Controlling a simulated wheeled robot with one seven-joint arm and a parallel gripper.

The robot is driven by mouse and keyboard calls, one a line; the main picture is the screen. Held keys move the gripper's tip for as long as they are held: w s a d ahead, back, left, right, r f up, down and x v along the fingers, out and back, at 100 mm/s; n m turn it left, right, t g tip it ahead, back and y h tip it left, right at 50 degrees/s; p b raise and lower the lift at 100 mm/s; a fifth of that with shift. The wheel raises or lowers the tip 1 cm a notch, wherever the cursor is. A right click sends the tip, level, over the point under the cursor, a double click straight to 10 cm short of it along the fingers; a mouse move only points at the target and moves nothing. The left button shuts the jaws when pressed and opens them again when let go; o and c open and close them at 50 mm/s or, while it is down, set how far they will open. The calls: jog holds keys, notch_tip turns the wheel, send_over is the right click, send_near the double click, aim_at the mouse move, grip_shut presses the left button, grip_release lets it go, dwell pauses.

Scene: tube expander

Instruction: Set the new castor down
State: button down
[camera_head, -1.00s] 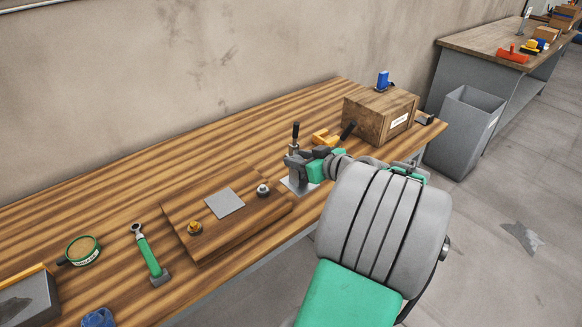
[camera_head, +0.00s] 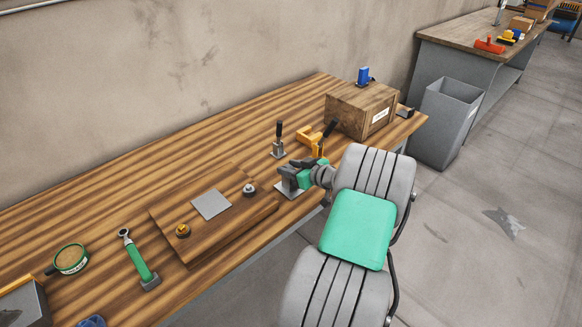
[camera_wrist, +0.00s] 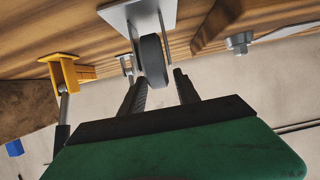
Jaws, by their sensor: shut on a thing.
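My gripper (camera_head: 298,172) is over the front edge of the bench, right of the wooden board. It is shut on the castor. In the wrist view the castor's wheel (camera_wrist: 152,61) sits between the two dark fingertips (camera_wrist: 160,82). Its grey mounting plate (camera_wrist: 124,18) lies beyond the wheel, on the bench side. In the head view the plate (camera_head: 289,191) shows under the gripper, low at the bench top (camera_head: 110,196). I cannot tell whether it touches the wood. The fingers hide part of the castor there.
The wooden board (camera_head: 225,232) carries a grey plate (camera_head: 212,204) and two fasteners. A black-handled grey clamp (camera_head: 279,142) and a yellow clamp (camera_head: 308,140) stand behind my gripper, near a wooden box (camera_head: 352,108). A green-handled tool (camera_head: 138,262) lies left. Open bench lies behind the board.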

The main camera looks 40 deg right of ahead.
jog(key=c, duration=0.9)
grip_release()
